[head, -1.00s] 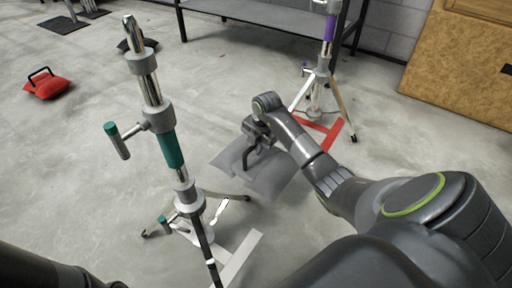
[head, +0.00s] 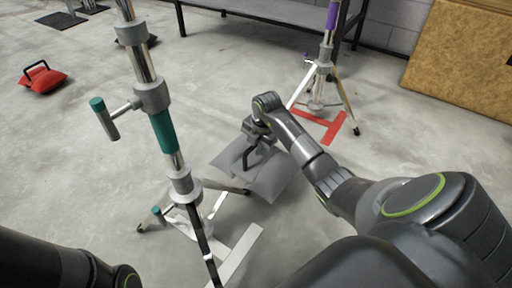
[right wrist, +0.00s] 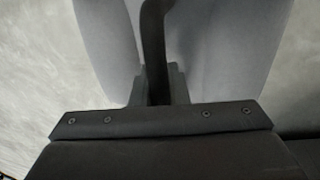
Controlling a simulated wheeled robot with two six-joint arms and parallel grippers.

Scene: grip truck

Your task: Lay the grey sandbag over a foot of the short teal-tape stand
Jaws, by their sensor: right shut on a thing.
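The short teal-tape stand (head: 165,130) stands upright at left of centre in the head view, its feet spread low. One foot (head: 225,188) points right, its tip overlapping the grey sandbag's near edge in the picture. The grey sandbag (head: 268,178) hangs in two lobes from a dark handle below my right gripper (head: 257,143). That gripper is shut on the handle. The right wrist view shows the handle (right wrist: 154,45) between the fingers, with grey lobes (right wrist: 225,50) either side. I cannot tell whether bag and foot touch. My left gripper is out of view.
A purple-tape stand (head: 325,60) stands beyond, by a red floor mark (head: 325,128). A pale floor mark (head: 238,255) lies by the teal stand. A red sandbag (head: 43,78) lies far left. A grey table (head: 265,12) and wooden board (head: 460,60) are behind.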

